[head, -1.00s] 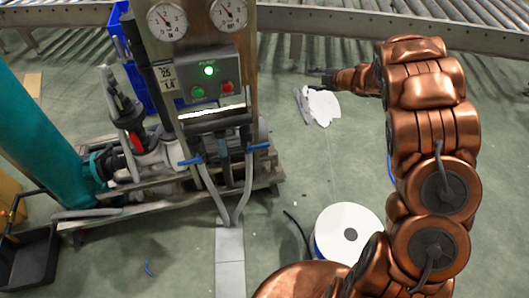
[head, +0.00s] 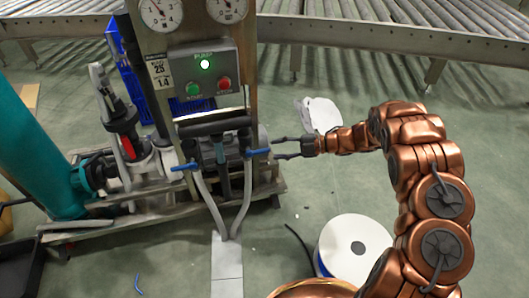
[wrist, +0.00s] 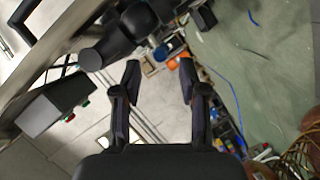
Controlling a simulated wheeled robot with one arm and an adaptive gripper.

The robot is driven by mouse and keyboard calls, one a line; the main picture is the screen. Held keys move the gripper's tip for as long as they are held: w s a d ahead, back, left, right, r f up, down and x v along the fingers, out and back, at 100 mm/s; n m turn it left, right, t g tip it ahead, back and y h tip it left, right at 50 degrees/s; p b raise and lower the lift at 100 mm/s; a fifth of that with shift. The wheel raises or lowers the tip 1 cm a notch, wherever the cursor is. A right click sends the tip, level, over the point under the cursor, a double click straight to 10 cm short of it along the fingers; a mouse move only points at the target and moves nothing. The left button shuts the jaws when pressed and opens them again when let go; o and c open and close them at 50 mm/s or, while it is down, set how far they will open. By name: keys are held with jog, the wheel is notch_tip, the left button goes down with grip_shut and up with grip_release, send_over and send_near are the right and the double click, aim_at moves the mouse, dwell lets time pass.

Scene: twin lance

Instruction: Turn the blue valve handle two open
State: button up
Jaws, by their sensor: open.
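Two blue valve handles sit on the pump stand below the control box in the head view, a left one (head: 184,167) and a right one (head: 259,152). Neither carries a number I can read. My gripper (head: 278,148) is open and empty. It points left, with its fingertips close to the outer end of the right blue handle. I cannot tell whether they touch. In the wrist view the two dark fingers (wrist: 158,68) are spread apart with nothing clearly between them.
The control box (head: 207,72) has a lit green lamp and two buttons; gauges sit above it. Grey hoses (head: 243,205) hang below the valves. A white reel (head: 355,246) stands on the floor. A roller conveyor (head: 390,38) runs behind. Floor between stand and reel is mostly clear.

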aim_at(264, 149)
jog(key=shift+b+x, duration=0.45)
jog(key=shift+x, duration=2.4)
jog(key=shift+c, duration=0.4)
grip_shut()
jog(key=shift+d, duration=0.25)
jog(key=shift+a, duration=0.15)
jog(key=shift+f, duration=0.1)
